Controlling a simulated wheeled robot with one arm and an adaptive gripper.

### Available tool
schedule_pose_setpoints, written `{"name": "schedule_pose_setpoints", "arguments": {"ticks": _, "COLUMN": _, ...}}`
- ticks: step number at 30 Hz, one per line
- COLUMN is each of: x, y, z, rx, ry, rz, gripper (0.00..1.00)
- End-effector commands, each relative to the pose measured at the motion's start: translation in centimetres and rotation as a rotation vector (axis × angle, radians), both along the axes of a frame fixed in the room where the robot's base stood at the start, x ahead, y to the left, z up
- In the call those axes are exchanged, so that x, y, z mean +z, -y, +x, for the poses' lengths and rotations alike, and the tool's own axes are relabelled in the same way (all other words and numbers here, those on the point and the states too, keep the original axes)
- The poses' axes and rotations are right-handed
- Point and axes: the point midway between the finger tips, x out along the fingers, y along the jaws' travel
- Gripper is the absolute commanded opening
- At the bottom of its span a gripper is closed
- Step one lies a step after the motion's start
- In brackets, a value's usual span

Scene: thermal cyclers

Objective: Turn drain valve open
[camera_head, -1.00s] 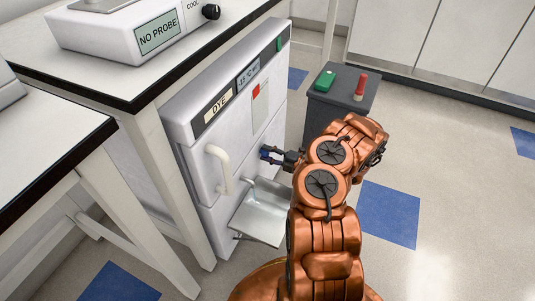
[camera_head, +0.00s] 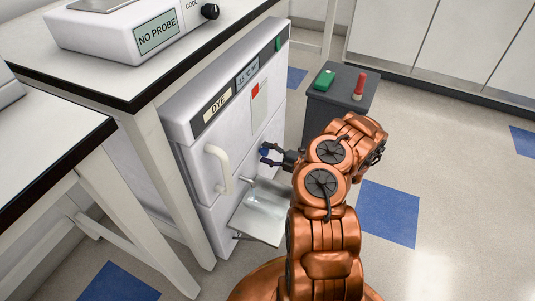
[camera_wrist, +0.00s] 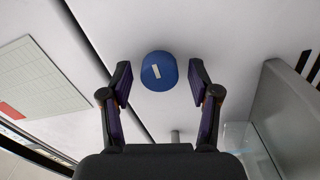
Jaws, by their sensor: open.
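The drain valve appears as a round blue knob (camera_wrist: 158,72) with a short, slightly tilted white mark, on the white cabinet front in the wrist view. In the head view only a small bit of blue (camera_head: 264,152) shows at the fingers. My gripper (camera_wrist: 160,76) is open, with one finger on each side of the knob and a visible gap on both sides. In the head view my gripper (camera_head: 269,155) is at the cabinet front, right of the handle. A small spout (camera_head: 252,182) sits below, over a metal tray (camera_head: 262,215).
The white cabinet (camera_head: 190,120) has a cream handle (camera_head: 216,168) and a "DYE" label (camera_head: 217,106). A dark grey pedestal (camera_head: 325,108) with a green button (camera_head: 324,79) and a red lever (camera_head: 360,86) stands behind my arm. Benches are at left; floor at right is clear.

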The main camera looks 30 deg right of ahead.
Motion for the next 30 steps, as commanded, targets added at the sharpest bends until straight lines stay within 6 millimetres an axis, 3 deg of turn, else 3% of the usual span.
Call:
{"name": "schedule_pose_setpoints", "arguments": {"ticks": 7, "x": 0.0, "y": 0.7, "z": -1.0, "rx": -0.003, "ry": 0.0, "rz": 0.0, "gripper": 0.61}}
{"name": "schedule_pose_setpoints", "arguments": {"ticks": 21, "x": 0.0, "y": 5.1, "z": -8.3, "rx": -0.005, "ry": 0.0, "rz": -0.001, "gripper": 0.61}}
{"name": "schedule_pose_setpoints", "arguments": {"ticks": 30, "x": 0.0, "y": 6.3, "z": -10.3, "rx": -0.002, "ry": 0.001, "rz": -0.001, "gripper": 0.61}}
